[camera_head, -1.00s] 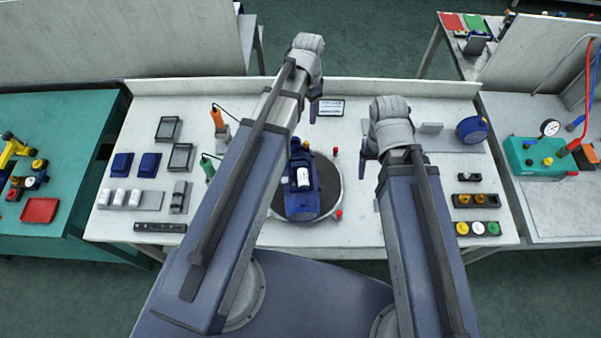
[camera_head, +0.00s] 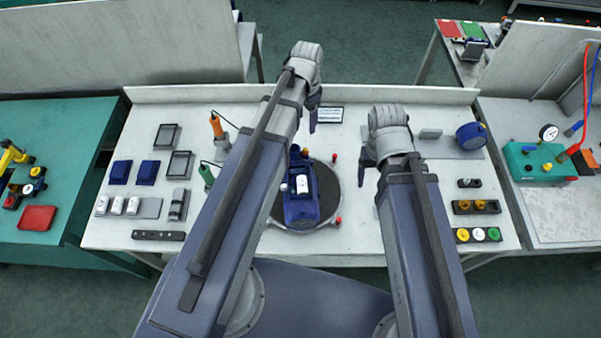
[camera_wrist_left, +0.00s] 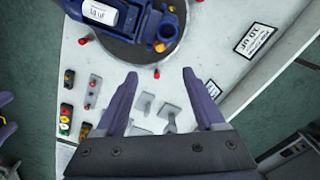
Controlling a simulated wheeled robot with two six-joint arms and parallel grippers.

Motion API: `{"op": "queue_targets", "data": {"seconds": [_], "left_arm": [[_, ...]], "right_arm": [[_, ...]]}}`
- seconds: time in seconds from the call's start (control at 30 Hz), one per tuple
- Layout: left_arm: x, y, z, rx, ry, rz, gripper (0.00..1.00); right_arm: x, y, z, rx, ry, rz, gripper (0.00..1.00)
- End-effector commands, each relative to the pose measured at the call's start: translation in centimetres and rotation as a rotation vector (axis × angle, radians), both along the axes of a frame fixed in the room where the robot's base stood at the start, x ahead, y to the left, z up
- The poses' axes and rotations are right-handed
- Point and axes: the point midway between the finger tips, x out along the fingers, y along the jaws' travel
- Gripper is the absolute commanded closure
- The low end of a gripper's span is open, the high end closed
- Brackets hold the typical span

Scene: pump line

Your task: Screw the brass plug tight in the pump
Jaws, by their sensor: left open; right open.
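The blue pump (camera_head: 301,208) with a white-labelled cylinder sits on the round dark turntable (camera_head: 334,205) at the table's middle. The pump also shows in the left wrist view (camera_wrist_left: 141,20), with a small brass-coloured round spot (camera_wrist_left: 160,47) on its near end. I cannot tell whether that is the plug or an open port. Brass-coloured plugs (camera_head: 480,204) stand in a dark rack at the right. My left gripper (camera_wrist_left: 159,73) is open and empty, above the table beyond the pump. My right gripper (camera_head: 368,168) is open, right of the turntable, touching nothing visible. My left arm hides part of the table.
Small red posts (camera_head: 338,221) stand at the turntable's edge. An orange-handled tool (camera_head: 216,127) and trays stand at the left. A rack of coloured caps (camera_head: 478,235) and a blue round part (camera_head: 470,136) are at the right. The sign (camera_head: 329,114) lies behind the pump.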

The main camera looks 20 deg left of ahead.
Motion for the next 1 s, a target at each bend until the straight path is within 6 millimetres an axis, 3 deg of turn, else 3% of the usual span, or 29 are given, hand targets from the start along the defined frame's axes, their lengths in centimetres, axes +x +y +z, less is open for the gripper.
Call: {"op": "queue_targets", "data": {"seconds": [0.03,0.1,0.3,0.67,1.0], "left_arm": [[0.0,0.0,-1.9,0.000,0.000,-0.055,0.22],[0.0,0.0,-3.7,0.000,0.000,-0.159,0.14],[0.0,0.0,-6.5,0.000,0.000,-0.408,0.10],[0.0,0.0,-6.8,0.000,0.000,-0.479,0.10],[0.0,0.0,-8.3,0.000,0.000,-0.477,0.10]], "right_arm": [[0.0,0.0,-2.0,0.000,0.000,0.001,0.26],[0.0,0.0,-3.7,-0.001,-0.001,0.002,0.26],[0.0,0.0,-6.5,-0.001,-0.001,0.006,0.26],[0.0,0.0,-6.8,-0.001,-0.001,0.007,0.26],[0.0,0.0,-8.3,-0.001,-0.001,0.010,0.26]]}}
